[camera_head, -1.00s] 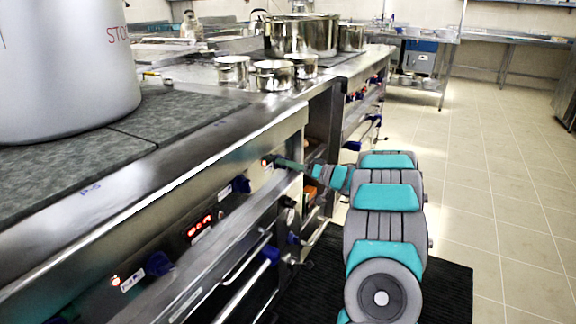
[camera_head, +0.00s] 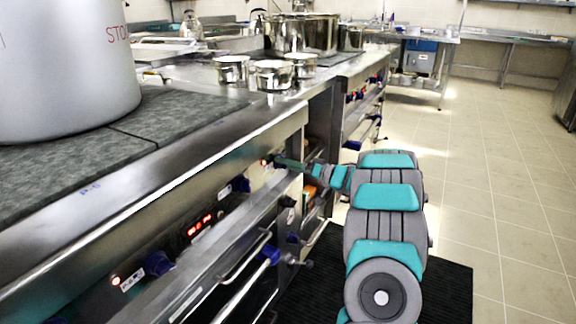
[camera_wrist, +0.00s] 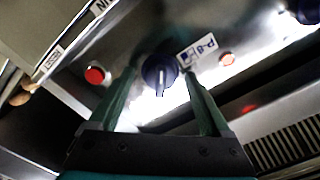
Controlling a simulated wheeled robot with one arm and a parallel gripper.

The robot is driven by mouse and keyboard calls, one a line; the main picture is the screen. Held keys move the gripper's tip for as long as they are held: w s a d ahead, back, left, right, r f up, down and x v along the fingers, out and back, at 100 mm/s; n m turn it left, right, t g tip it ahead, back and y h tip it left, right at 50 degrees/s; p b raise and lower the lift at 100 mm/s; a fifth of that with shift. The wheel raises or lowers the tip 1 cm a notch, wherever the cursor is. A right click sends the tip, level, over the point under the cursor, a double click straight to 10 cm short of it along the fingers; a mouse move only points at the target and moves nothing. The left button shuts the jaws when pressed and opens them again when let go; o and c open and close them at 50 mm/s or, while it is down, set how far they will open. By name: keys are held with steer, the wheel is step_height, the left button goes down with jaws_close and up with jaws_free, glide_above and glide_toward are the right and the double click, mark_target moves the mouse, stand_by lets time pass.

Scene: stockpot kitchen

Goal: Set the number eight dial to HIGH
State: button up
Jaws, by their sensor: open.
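The number eight dial (camera_wrist: 158,72) is a dark blue round knob on the steel front panel, beside a white label (camera_wrist: 197,49) reading P-8. A white mark shows on its face, running roughly up and down in the wrist view. My gripper (camera_wrist: 159,78) is open, its two green fingers on either side of the dial; I cannot tell whether they touch it. In the head view my gripper (camera_head: 288,163) reaches the panel from the right, and its fingers hide the dial there.
A red button (camera_wrist: 95,75) and a lit orange lamp (camera_wrist: 226,59) flank the dial. Another blue knob (camera_head: 158,263) and a red display (camera_head: 199,224) are nearer on the panel. A rail (camera_head: 245,262) runs below. A large stockpot (camera_head: 65,75) stands on top. The floor at right is clear.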

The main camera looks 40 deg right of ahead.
steer(key=v, duration=0.7)
steer(key=shift+s+b, duration=0.35)
steer(key=shift+s, duration=0.05)
steer(key=shift+d, duration=0.2)
